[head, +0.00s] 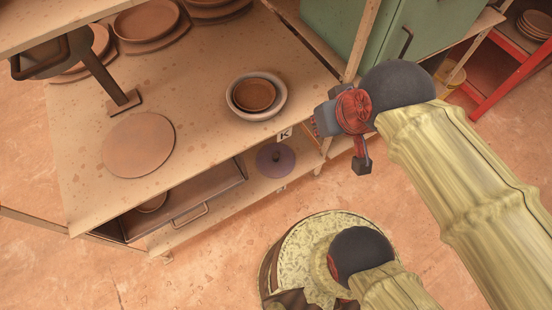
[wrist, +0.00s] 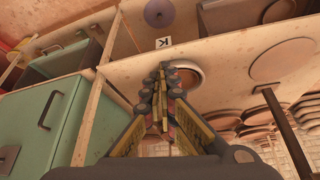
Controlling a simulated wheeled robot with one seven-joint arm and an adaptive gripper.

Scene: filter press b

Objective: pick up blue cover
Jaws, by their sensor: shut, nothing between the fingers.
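The blue cover is a round, flat purple-blue disc with a small dark knob (head: 276,160). It lies on the lower shelf, under the front edge of the upper board and beside the label K. In the wrist view the cover (wrist: 160,14) is at the top edge, partly cut off. My gripper (wrist: 165,70) is shut and empty, its fingertips together. The fingertips overlap the bowl and board in that view, apart from the cover. In the head view my wrist is to the right of the cover, and the fingers are hard to make out.
A white bowl with a brown bowl inside (head: 255,96) stands on the upper board near its corner. A wooden disc (head: 138,144) lies further left. A drawer tray (head: 185,200) is left of the cover. A green cabinet (head: 375,30) and wooden post stand behind.

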